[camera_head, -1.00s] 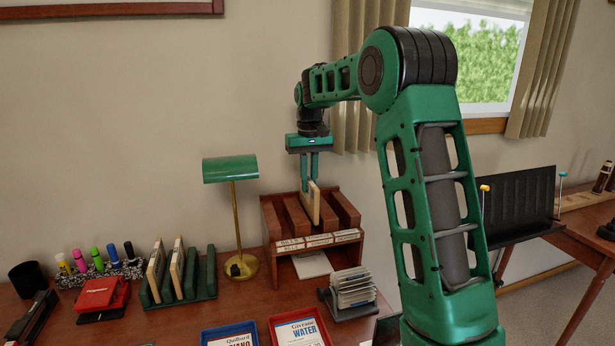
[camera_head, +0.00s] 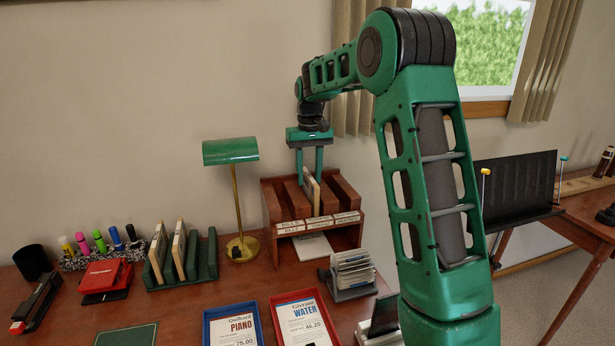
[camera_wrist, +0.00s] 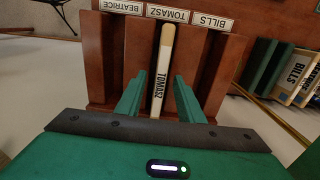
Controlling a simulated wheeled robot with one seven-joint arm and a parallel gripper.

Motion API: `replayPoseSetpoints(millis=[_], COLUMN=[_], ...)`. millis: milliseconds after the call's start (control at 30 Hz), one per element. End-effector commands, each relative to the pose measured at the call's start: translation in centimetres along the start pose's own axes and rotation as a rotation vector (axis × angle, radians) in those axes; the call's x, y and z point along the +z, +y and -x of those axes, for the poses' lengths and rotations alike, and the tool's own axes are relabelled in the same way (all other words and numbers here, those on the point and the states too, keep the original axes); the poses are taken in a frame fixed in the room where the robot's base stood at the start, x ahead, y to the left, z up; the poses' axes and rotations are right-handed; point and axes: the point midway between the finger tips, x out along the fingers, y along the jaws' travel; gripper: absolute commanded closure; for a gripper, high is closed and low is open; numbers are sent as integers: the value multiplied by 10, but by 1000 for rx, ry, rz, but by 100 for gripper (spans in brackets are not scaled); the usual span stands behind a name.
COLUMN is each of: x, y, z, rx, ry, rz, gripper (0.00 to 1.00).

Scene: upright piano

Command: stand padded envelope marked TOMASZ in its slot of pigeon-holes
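The padded envelope marked TOMASZ (camera_wrist: 161,80) stands on edge in the middle slot of the pigeon-holes, in line with the TOMASZ label. It also shows in the head view (camera_head: 313,192), rising a little above the dividers. The wooden pigeon-holes (camera_head: 270,203) stand on the desk by the wall, with BILLS, TOMASZ and BEATRICE labels in the wrist view. My gripper (camera_wrist: 160,97) is open, with a finger on each side of the envelope and a visible gap to both. In the head view my gripper (camera_head: 310,172) is above the pigeon-holes. The envelope's lower end is hidden.
A green rack (camera_head: 208,262) holding more envelopes and a brass lamp (camera_head: 239,205) stand left of the pigeon-holes. A card file (camera_head: 352,272), a blue tray (camera_head: 206,330) and a red tray (camera_head: 274,322) are in front. Bare desk shows around them.

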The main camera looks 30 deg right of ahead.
Motion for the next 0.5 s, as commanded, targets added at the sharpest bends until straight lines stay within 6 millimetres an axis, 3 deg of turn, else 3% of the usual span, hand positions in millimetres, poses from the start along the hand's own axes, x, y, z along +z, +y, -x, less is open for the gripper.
replayPoseSetpoints(millis=[300, 500], x=[0, -1], y=[0, 0], z=[3, 27], rx=[0, 0], ry=[1, 4], rz=[0, 0], gripper=[66, 66])
